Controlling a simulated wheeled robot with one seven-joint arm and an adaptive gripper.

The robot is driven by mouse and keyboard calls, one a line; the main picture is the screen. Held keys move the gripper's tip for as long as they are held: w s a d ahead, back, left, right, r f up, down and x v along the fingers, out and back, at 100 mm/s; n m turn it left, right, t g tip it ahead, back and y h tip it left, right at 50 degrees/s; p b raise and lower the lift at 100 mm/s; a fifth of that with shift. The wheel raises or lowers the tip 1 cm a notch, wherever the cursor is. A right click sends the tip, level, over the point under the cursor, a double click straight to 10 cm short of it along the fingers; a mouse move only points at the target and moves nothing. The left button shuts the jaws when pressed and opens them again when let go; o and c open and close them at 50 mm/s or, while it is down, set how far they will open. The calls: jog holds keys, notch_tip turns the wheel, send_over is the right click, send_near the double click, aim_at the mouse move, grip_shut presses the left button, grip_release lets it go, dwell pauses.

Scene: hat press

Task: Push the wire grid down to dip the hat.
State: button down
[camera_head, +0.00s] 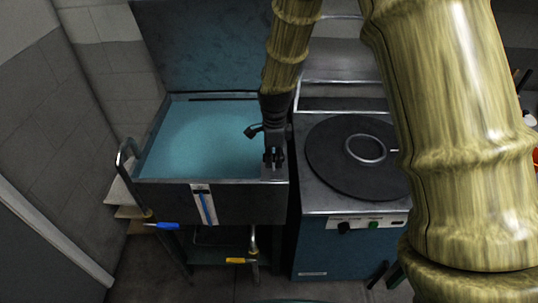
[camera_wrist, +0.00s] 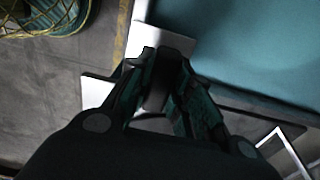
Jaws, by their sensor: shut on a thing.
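A tank (camera_head: 205,201) with a teal, water-like surface (camera_head: 195,140) stands at the left, its lid raised behind it. My gripper (camera_head: 272,163) points down at the tank's front right corner. In the wrist view my gripper (camera_wrist: 160,58) has its fingers close together on a dark piece (camera_wrist: 157,92), too shadowed to identify. The teal surface fills the upper right of that view. I cannot make out the wire grid or the hat in either view.
A blue machine (camera_head: 345,247) with a round dark plate (camera_head: 325,160) and front knobs stands right of the tank. A bent metal handle (camera_head: 124,157) is at the tank's left. Blue (camera_head: 160,226) and yellow (camera_head: 240,261) valve levers sit below the tank. My arm hides the right side.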

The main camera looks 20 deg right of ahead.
jog(key=shift+s+f, duration=0.1)
jog(key=shift+f, duration=0.1)
jog(key=c, duration=1.5)
grip_release()
jog(key=shift+o, duration=1.1)
jog(key=shift+r, duration=0.15)
notch_tip(320, 180, up, 12)
